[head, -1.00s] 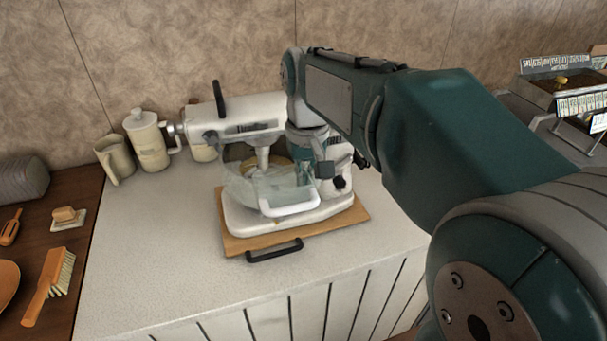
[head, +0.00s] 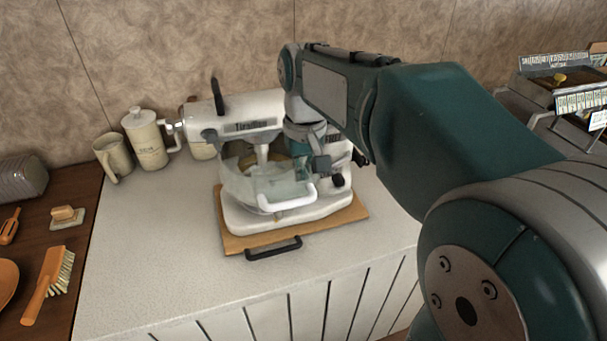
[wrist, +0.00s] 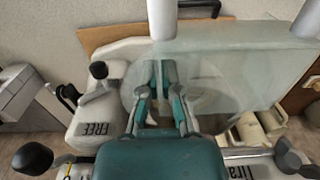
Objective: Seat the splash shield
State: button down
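The splash shield (head: 270,182) is a clear, curved guard with a white handle (head: 292,203), set around the bowl on the front of the white stand mixer (head: 262,112). In the wrist view the shield (wrist: 235,85) fills the right of centre, and two white handle posts show at the top. My gripper (wrist: 163,68) points down at the shield's edge beside one handle post. Its fingers are close together. Whether they touch the shield is unclear.
The mixer stands on a wooden board (head: 236,243) with a black handle (head: 273,248). A canister (head: 147,140) and jug (head: 115,157) stand behind at left. A brush (head: 48,285) lies on the dark counter. The pale worktop (head: 145,260) in front and to the left is clear.

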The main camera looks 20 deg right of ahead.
jog(key=shift+w, duration=1.55)
jog(key=shift+w, duration=0.15)
jog(key=shift+w, duration=0.9)
jog(key=shift+w, duration=0.15)
jog(key=c, duration=1.2)
grip_release()
jog(key=shift+s, duration=0.5)
jog(key=shift+s, duration=0.7)
